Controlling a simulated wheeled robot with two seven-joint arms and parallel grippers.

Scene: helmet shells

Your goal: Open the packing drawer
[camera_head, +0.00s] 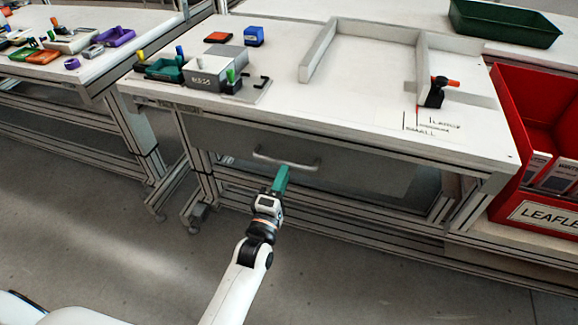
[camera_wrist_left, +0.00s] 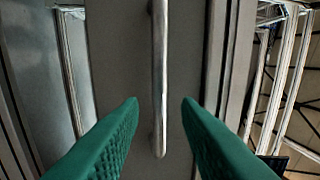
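The packing drawer (camera_head: 345,165) is a wide grey front under the white table. It looks shut. Its metal bar handle (camera_head: 285,160) runs across the left part of the front; it also shows in the left wrist view as an upright bar (camera_wrist_left: 159,75). In the left wrist view the fingers (camera_wrist_left: 160,103) stand open, one each side of the bar's line, with no touch visible. My right gripper is in neither view.
The white table (camera_head: 280,92) carries small bins and blocks at the left and a low grey frame (camera_head: 318,52). A red leaflet bin (camera_head: 530,110) stands at the right. The floor (camera_head: 360,270) in front of the drawer is clear apart from my arm.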

